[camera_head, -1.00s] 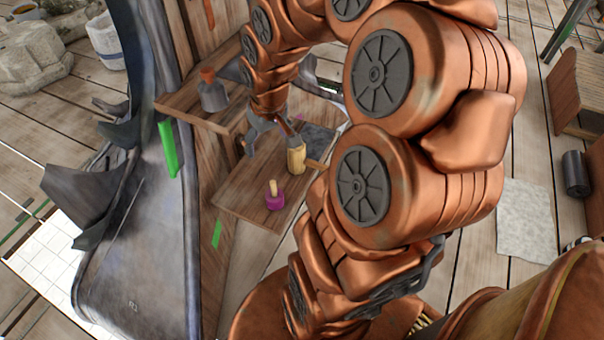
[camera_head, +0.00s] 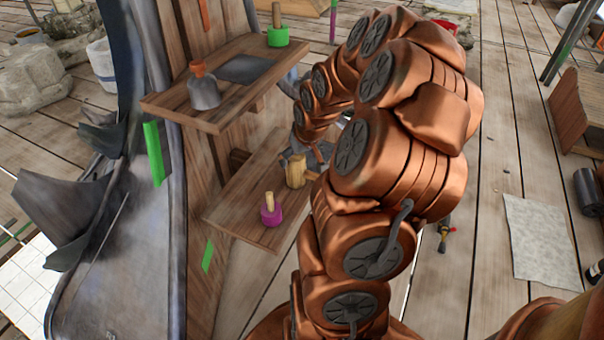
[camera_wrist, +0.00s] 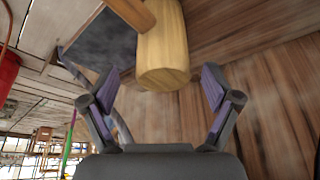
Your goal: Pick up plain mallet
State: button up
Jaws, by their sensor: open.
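The plain mallet (camera_head: 295,171) has a pale yellow wooden head and stands on the lower wooden shelf, beside a magenta mallet (camera_head: 270,214). In the wrist view the plain mallet's head (camera_wrist: 163,50) fills the upper middle, with its brown handle (camera_wrist: 133,13) running off the top edge. My gripper (camera_wrist: 158,78) is open. Its two purple-padded fingers are apart to the left and right of the near end of the mallet's head, with visible gaps and no contact seen. In the head view my arm hides most of the gripper.
A tall wooden post stands behind the shelves.

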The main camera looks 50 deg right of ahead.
jog(key=b+x, duration=0.1)
jog(key=x, duration=0.4)
jog(key=shift+a, duration=0.2)
jog(key=c, duration=1.4)
